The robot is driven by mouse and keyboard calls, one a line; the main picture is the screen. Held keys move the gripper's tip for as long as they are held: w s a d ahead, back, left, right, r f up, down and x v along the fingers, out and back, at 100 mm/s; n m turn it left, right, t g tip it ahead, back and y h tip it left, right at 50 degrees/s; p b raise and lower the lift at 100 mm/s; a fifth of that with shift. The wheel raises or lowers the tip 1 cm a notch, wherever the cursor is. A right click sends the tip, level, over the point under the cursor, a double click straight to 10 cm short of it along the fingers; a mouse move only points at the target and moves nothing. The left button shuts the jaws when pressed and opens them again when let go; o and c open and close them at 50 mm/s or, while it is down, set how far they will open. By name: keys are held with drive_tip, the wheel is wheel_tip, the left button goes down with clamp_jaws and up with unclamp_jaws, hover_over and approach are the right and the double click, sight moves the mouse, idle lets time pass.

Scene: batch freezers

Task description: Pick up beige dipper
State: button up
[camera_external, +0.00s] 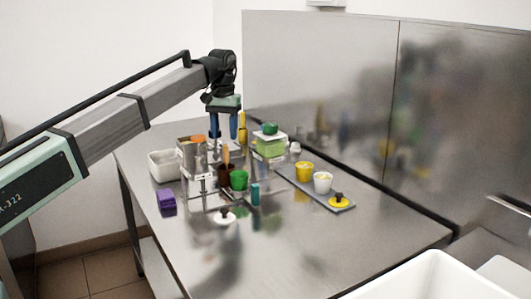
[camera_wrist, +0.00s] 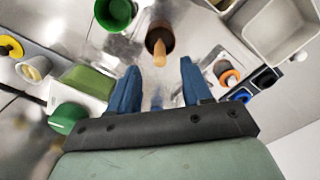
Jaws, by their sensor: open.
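A beige dipper (camera_external: 226,155) stands in a dark brown cup (camera_external: 226,174) in the middle of the steel table. In the wrist view the dipper (camera_wrist: 159,50) points toward the camera from the brown cup (camera_wrist: 158,34), just beyond the gap between my fingertips. My gripper (camera_external: 224,136) points down above the cup, with its two blue fingers apart and nothing between them. In the wrist view my gripper (camera_wrist: 158,66) is open. I cannot tell the exact height of the fingertips over the dipper.
A green cup (camera_external: 239,180) stands beside the brown cup. A white container (camera_external: 163,165) and purple block (camera_external: 166,200) are left.

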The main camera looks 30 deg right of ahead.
sight(225, 161)
drive_tip(key=shift+w+d+f, duration=0.1)
drive_tip(key=shift+d+f, duration=0.05)
drive_tip(key=shift+f, duration=3.65)
drive_tip(key=shift+c, duration=0.2)
clamp_jaws()
